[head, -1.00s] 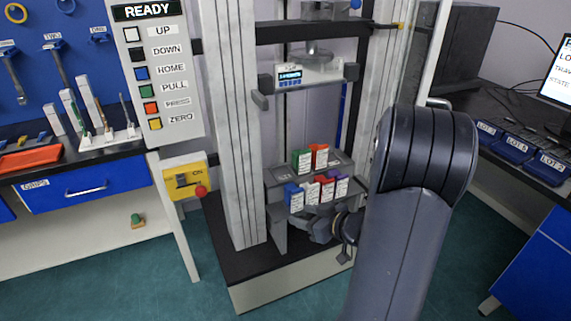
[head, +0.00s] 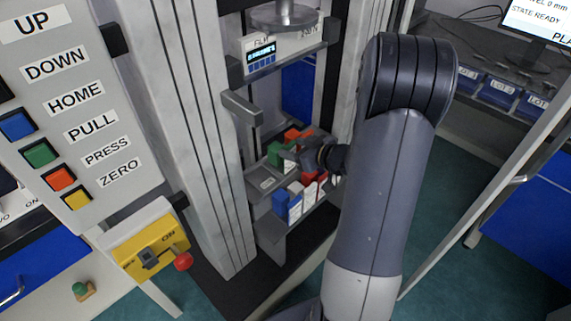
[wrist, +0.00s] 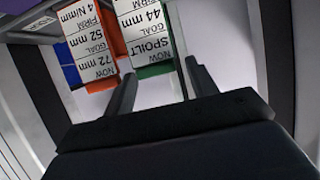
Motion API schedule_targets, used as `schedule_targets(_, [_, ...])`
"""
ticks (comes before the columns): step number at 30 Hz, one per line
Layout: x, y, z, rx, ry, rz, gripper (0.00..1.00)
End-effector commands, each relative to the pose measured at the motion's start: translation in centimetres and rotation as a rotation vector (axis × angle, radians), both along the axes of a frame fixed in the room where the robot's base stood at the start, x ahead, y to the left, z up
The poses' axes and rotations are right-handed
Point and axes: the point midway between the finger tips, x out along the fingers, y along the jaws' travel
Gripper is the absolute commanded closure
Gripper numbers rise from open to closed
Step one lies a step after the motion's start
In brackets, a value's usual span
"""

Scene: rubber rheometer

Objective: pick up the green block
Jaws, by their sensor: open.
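The green block (head: 275,153) stands on the upper shelf of the rack in the machine, with the orange-red block (head: 292,134) beside it. In the wrist view the green block (wrist: 154,71) shows mostly its white label, reading "44 mm", "GOAL", "SPOILT", "NOW". My gripper (wrist: 161,72) is open, its two fingers on either side of the green block's lower end in that picture. The left finger lies near the gap between the green and orange-red blocks; I cannot tell if it touches. In the head view my gripper (head: 298,156) is at the blocks, partly hiding them.
A lower shelf holds a blue block (head: 281,204) and red blocks (head: 310,190) just below my gripper. The machine's upper plate (head: 280,55) hangs above the rack. Pale columns (head: 205,130) flank it. A button panel (head: 70,110) stands at the left.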

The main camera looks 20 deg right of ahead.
Motion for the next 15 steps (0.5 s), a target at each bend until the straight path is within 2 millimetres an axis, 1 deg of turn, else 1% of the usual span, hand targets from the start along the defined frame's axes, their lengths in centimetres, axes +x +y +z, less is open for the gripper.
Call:
schedule_targets(6, [2.9, 1.2, -1.4, 0.001, 0.002, 0.005, 0.45])
schedule_targets(9, [3.8, 1.6, -1.7, 0.0, 0.001, 0.004, 0.45])
schedule_targets(12, [4.3, 1.7, -1.9, 0.001, 0.002, 0.001, 0.45])
schedule_targets(15, [4.3, 1.7, -1.9, 0.001, 0.005, 0.001, 0.45])
